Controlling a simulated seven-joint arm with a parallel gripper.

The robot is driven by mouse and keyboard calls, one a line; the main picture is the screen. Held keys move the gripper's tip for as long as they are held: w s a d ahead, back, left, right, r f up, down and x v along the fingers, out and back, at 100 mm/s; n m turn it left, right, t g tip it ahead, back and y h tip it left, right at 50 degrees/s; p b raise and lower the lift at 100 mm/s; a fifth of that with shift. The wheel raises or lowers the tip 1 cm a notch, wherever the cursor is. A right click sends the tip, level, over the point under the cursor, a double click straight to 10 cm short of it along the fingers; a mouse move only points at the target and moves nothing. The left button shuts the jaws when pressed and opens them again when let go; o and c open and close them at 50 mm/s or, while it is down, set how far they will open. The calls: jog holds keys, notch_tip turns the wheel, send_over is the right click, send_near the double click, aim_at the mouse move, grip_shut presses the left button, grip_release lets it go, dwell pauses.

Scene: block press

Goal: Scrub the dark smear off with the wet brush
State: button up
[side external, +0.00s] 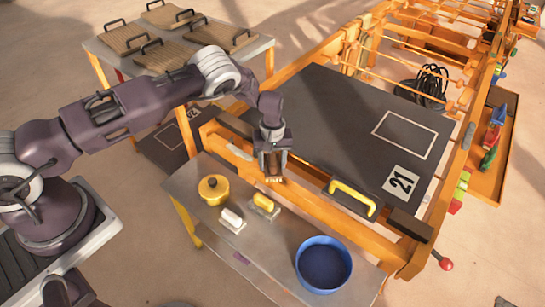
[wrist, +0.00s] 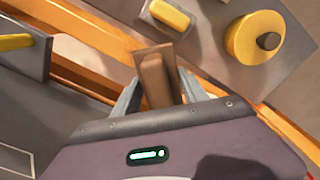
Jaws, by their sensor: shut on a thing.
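My gripper (side external: 274,163) is shut on a brown wooden brush, whose pale bristle end (side external: 274,180) points down above the near wooden rail. In the wrist view the brush's brown block (wrist: 157,80) sits between the two grey fingers (wrist: 160,92). The large dark board (side external: 330,125) lies in the orange frame, with a white rectangle outline and a white "21" label. I cannot pick out the dark smear; shadows darken parts of the board. Whether the brush is wet cannot be seen. The blue bowl (side external: 323,265) stands on the grey shelf, apart from the brush; its inside is dark.
The grey shelf (side external: 270,250) also holds a yellow lidded pot (side external: 213,189), a white-topped block (side external: 232,219) and a yellow-topped block (side external: 264,204). A yellow handle (side external: 352,199) stands up at the board's near edge. Brown panels with black handles (side external: 172,15) lie on the back table.

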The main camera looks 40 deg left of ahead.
aim_at(289, 184)
jog(key=shift+f, duration=0.8)
jog(key=shift+d, duration=0.8)
jog(key=shift+c, duration=1.2)
jog(key=shift+d, duration=2.65)
jog(key=shift+a, duration=3.55)
jog(key=shift+d+r, duration=0.1)
jog(key=shift+r, duration=4.05)
